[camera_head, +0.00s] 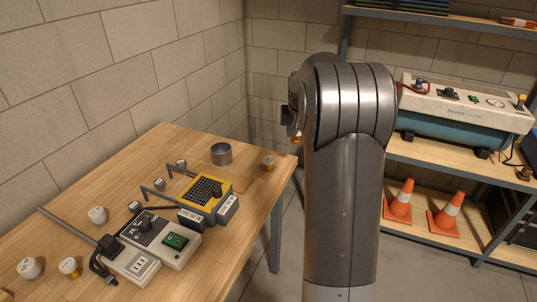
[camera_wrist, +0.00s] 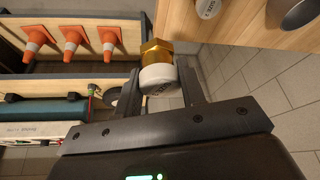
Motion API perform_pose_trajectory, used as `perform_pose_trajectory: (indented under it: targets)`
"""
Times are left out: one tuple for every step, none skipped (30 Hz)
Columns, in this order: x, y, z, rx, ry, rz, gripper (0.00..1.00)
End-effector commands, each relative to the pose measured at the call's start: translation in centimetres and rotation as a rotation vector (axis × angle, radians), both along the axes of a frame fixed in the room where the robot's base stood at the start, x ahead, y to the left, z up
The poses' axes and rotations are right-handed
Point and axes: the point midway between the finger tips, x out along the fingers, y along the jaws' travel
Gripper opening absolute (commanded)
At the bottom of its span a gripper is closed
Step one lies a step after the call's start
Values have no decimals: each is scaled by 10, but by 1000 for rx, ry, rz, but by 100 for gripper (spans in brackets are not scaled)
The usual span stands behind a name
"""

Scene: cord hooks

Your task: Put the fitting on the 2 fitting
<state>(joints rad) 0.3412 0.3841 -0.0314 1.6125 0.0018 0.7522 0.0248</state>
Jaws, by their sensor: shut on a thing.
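My gripper (camera_wrist: 159,74) is shut on a fitting (camera_wrist: 155,50) with a white printed cap and a brass hex end. In the wrist view the brass end points away from my gripper, over the floor beside the table edge. In the head view my arm hides most of the gripper; a small brass-coloured bit (camera_head: 292,138) shows at its left.
The wooden table (camera_head: 225,262) holds a grey switch box (camera_head: 172,245), a yellow gridded device (camera_head: 205,194), dark rods and a metal cup (camera_head: 221,153). A shelf (camera_head: 420,150) at the right carries a teal and cream machine (camera_head: 465,105) and orange cones (camera_head: 400,203). Block walls stand behind.

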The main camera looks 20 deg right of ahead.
Motion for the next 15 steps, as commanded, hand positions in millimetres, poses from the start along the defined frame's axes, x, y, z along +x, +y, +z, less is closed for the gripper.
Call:
perform_pose_trajectory:
  targets:
    - [9,11,-8,0,2,6,12]
    - [14,16,-12,1,3,6,12]
    - [20,23,-18,2,3,7,12]
    - [25,28,-22,1,3,6,12]
    - [30,33,-27,1,3,6,12]
    - [37,40,-32,0,2,7,12]
    - [41,44,-36,1,2,5,12]
    - [46,49,-40,1,2,5,12]
    - [51,55,-44,1,2,5,12]
    - [54,58,-48,0,2,5,12]
    - [58,61,-50,0,2,4,12]
    - [62,65,-53,0,1,4,12]
    - [64,68,-55,-1,0,4,12]
    - [66,69,-57,0,0,3,12]
    - [67,71,-58,0,0,2,12]
